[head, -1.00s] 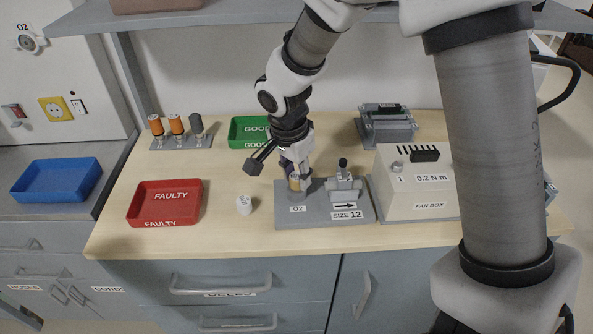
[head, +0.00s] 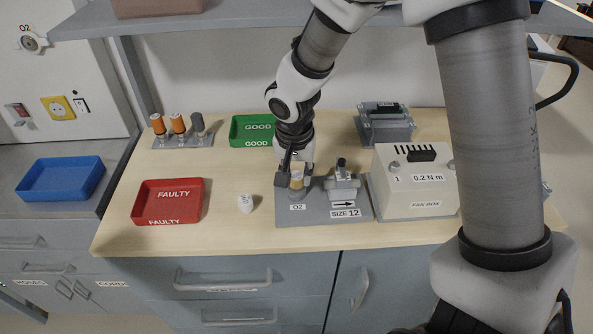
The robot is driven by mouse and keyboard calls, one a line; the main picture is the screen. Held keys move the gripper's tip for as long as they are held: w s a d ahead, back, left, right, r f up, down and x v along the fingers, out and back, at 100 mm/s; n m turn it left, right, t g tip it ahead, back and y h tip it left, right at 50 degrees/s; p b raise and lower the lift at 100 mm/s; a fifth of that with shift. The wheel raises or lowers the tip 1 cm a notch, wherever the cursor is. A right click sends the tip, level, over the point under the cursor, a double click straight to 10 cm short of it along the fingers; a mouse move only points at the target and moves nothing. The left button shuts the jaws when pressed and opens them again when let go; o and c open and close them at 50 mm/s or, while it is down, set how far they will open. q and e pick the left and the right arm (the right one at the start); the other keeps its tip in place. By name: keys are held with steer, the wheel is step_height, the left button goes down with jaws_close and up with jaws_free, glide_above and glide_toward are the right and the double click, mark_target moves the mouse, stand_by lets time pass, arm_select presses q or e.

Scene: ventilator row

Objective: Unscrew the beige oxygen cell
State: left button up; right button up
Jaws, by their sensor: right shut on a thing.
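The beige oxygen cell (head: 297,182) stands upright in the O2 spot on the left part of the grey base plate (head: 330,213). My right gripper (head: 296,180) comes down over it from above and is shut on it, with fingers on either side of its upper part. The top of the cell is partly hidden by the fingers. My left gripper is not in the head view.
A red FAULTY tray (head: 137,216) and a small white piece (head: 245,203) lie to the left. A green GOOD tray (head: 233,133) stands behind. A fan box (head: 415,185) stands at right, and a rack with orange and grey cells (head: 183,142) stands at back left.

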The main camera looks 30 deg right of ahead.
steer(key=shift+r+n+p, duration=0.15)
steer(key=shift+n+p, duration=0.35)
steer(key=shift+n, duration=0.3)
steer(key=n+p, duration=0.2)
steer(key=n, duration=0.2)
steer(key=shift+t+y, duration=0.3)
steer(key=shift+y, duration=0.1)
steer(key=o, duration=0.9)
steer(key=shift+o, duration=0.2)
steer(key=shift+b, duration=0.35)
